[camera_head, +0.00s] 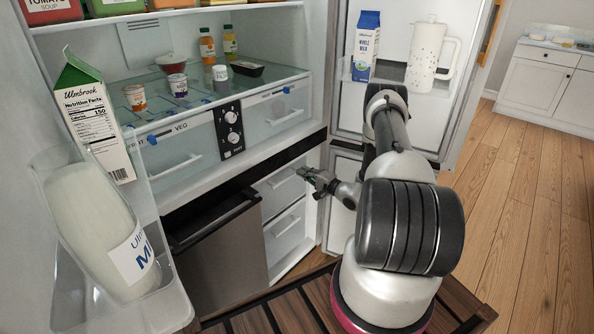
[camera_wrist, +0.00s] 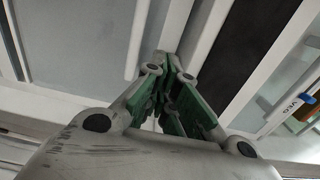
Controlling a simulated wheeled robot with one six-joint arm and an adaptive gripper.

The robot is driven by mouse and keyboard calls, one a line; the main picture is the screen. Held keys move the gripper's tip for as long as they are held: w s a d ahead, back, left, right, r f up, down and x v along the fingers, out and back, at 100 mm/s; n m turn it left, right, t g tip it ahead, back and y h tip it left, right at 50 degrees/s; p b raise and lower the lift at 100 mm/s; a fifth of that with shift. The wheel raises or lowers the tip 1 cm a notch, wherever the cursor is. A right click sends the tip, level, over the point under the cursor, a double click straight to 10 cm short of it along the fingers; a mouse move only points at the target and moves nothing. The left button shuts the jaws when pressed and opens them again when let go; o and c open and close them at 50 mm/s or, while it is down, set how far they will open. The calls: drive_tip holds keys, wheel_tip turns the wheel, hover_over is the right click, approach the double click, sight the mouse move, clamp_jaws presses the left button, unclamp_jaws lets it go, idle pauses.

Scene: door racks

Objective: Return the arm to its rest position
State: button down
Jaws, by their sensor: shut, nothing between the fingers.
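My arm (camera_head: 400,200) extends from the lower right in the head view, in front of the open fridge. My gripper (camera_head: 308,178) is shut and empty at the front of the lower compartment, close to a white drawer (camera_head: 284,184). I cannot tell whether it touches anything there. In the wrist view my gripper (camera_wrist: 168,78) shows its green-padded fingers together, with white panels and a dark strip beyond them.
The left door bin (camera_head: 170,300) holds a milk jug (camera_head: 100,232) and carton (camera_head: 95,118). The right door (camera_head: 392,118) holds a milk carton (camera_head: 364,46) and pitcher (camera_head: 428,55). A grey panel (camera_head: 222,255) stands low beside the drawers. Wooden floor (camera_head: 535,210) is clear on the right.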

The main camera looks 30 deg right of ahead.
drive_tip(key=v, duration=0.7)
drive_tip(key=s+a+f+m+g+y, duration=0.3)
drive_tip(key=s+a+g, duration=0.1)
drive_tip(key=s+a, duration=0.2)
drive_tip(key=s+a+r+n+g+y, duration=0.25)
drive_tip(key=s+a+r+g, duration=0.35)
drive_tip(key=s, duration=0.4)
drive_tip(key=s+d+r+n+g+h, duration=0.1)
drive_tip(key=s+r+n+g+h, duration=0.5)
drive_tip(key=r, duration=0.6)
drive_tip(key=s+d+r+n+g+h, duration=0.1)
drive_tip(key=s+r+n+g+h, duration=0.15)
drive_tip(key=s+r, duration=0.75)
drive_tip(key=s+a+r+n+t+h, duration=0.1)
drive_tip(key=a+r+n+t, duration=0.1)
drive_tip(key=r, duration=0.7)
drive_tip(key=s+a+r+n+t+h, duration=0.2)
drive_tip(key=r+n+t, duration=0.2)
drive_tip(key=r, duration=0.5)
drive_tip(key=shift+a, duration=0.3)
